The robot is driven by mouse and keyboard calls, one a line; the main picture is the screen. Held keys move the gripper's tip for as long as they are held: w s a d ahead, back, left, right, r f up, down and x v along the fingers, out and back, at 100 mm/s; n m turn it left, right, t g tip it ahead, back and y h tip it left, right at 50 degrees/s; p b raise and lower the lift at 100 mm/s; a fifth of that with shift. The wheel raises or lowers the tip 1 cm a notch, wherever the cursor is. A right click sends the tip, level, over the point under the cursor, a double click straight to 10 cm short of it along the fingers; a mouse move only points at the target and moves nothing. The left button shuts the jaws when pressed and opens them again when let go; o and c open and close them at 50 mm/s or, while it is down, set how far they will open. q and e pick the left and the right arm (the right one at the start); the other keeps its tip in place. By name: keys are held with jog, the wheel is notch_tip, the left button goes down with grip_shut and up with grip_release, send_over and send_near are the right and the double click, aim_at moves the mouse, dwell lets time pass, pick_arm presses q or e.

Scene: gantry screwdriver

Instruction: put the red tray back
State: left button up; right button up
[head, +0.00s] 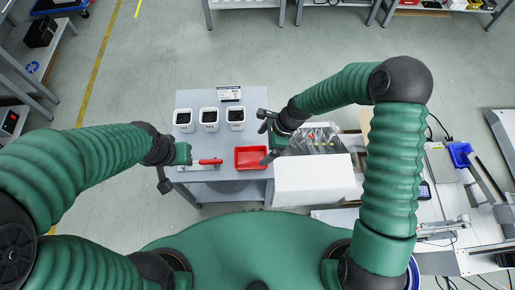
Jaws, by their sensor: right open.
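The red tray (251,158) lies on the small grey table (205,140), near its right front corner. It looks empty. My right gripper (266,137) is open at the tray's right edge, with one dark finger over or beside that edge. I cannot tell whether it touches the tray. My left gripper (174,170) is at the table's left front edge, and its jaw opening is not clear. A red-handled screwdriver (210,161) lies just right of it, left of the tray; I cannot tell whether the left gripper touches it.
Three white bins (209,118) with dark contents stand at the back of the table before a small label sign (229,93). A white box (314,179) and a clear-compartment rack (320,138) are right of the tray. A workbench (440,210) fills the right.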

jog(key=s+d+r+n+t+h, duration=0.1)
jog(key=s+d+r+n+h, duration=0.1)
jog(key=s+d+r+n, duration=0.3)
jog(key=s+d+r+n+t+h, duration=0.1)
jog(key=s+d+r+n+h, duration=0.1)
jog(key=s+d+r+n, duration=0.4)
jog(key=d+r+n, duration=0.4)
jog(key=r+n, duration=0.1)
jog(key=n, duration=0.2)
jog(key=shift+s+d+t+h, duration=0.15)
jog(key=shift+t+h, duration=0.15)
